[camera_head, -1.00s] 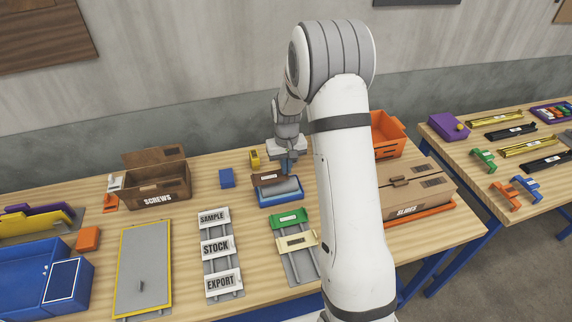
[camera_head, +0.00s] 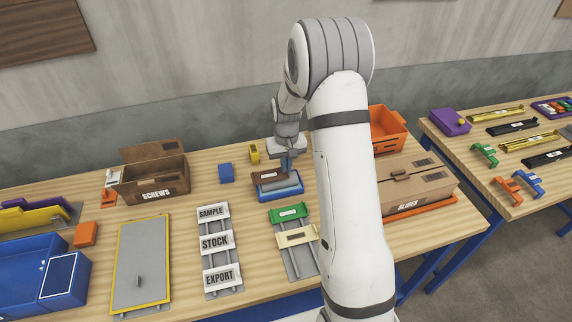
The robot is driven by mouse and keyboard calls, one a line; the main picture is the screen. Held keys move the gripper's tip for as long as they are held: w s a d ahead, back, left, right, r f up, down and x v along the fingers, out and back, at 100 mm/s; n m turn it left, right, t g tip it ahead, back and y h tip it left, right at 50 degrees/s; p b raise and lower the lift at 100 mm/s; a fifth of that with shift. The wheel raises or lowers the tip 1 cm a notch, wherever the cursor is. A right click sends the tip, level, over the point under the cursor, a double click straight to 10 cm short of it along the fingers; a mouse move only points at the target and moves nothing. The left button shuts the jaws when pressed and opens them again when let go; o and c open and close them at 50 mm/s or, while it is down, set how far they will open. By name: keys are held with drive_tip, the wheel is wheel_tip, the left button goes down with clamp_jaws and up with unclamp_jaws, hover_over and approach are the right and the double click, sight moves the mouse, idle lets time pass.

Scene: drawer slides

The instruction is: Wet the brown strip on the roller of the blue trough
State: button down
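The blue trough (camera_head: 280,195) sits on the table near the middle, with a grey-blue roller (camera_head: 285,187) lying along it. The brown strip (camera_head: 268,176), with a small pale label, is at the trough's back left, beside or over the roller. I cannot tell whether it touches the roller. My gripper (camera_head: 286,164) points down just above the back of the trough, at the strip's right end. Its fingers are small and partly merge with the strip, so whether they hold it is unclear. My arm hides the area right of the trough.
A blue block (camera_head: 226,172) and a yellow piece (camera_head: 254,153) stand behind the trough. In front are a rack of SAMPLE, STOCK and EXPORT labels (camera_head: 215,243) and a rail with green and cream pieces (camera_head: 293,238). A SCREWS box (camera_head: 150,182) is left, a SLIDES box (camera_head: 418,188) right.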

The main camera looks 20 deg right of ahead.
drive_tip(key=shift+f+b, duration=0.35)
drive_tip(key=shift+f, duration=0.15)
drive_tip(key=shift+r, duration=0.1)
idle(0.5)
drive_tip(key=shift+r+p, duration=2)
drive_tip(key=shift+r, duration=1.5)
